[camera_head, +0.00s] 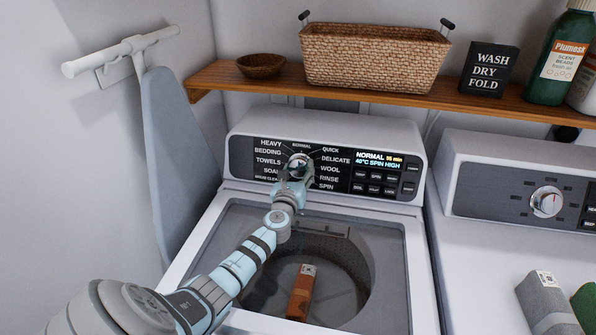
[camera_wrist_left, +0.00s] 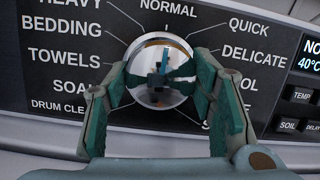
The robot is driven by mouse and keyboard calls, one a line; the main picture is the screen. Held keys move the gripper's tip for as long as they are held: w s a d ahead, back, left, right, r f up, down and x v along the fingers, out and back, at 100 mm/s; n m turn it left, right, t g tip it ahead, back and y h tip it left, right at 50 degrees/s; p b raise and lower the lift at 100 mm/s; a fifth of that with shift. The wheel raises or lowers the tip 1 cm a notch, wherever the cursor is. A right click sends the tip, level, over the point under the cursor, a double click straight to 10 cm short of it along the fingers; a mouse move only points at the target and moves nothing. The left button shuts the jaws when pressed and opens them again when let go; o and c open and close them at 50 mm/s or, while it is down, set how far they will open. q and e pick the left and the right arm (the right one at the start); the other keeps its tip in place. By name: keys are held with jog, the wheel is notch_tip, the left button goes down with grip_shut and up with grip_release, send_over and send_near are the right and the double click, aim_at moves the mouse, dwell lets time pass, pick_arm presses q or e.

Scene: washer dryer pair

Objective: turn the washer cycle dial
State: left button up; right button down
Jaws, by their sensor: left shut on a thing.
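The washer cycle dial (camera_head: 298,161) is a shiny chrome knob on the washer's black control panel (camera_head: 238,158), ringed by cycle names such as HEAVY, NORMAL and QUICK. The washer display reads NORMAL. My left gripper (camera_head: 297,174) reaches the dial from the front and below. In the left wrist view, the dial (camera_wrist_left: 161,72) sits between the two teal finger pads of my left gripper (camera_wrist_left: 160,88), which is shut on it. My right gripper is not in view.
A dryer (camera_head: 470,225) with its own dial (camera_head: 546,201) stands at the right. A wooden shelf (camera_head: 405,93) above the washer holds a wicker basket (camera_head: 375,56), a bowl and bottles.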

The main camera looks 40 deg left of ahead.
pick_arm(q)
jog(key=shift+n, duration=0.6)
jog(key=n+g+y, duration=0.1)
jog(key=n, duration=0.2)
jog(key=shift+d+n+b, duration=0.1)
jog(key=shift+n+b, duration=0.2)
jog(key=shift+b, duration=0.1)
jog(key=n+g+y, duration=0.1)
jog(key=n, duration=0.4)
jog(key=shift+w, duration=0.1)
jog(key=n, duration=0.2)
jog(key=n+g, duration=0.1)
jog(key=n, duration=0.2)
jog(key=shift+d+g, duration=0.1)
jog(key=shift+g, duration=0.2)
jog(key=n+g+p, duration=0.1)
jog(key=n, duration=0.4)
jog(key=shift+r, duration=0.1)
jog(key=shift+n, duration=0.3)
jog(key=o, duration=1.1)
jog(key=shift+o, duration=0.2)
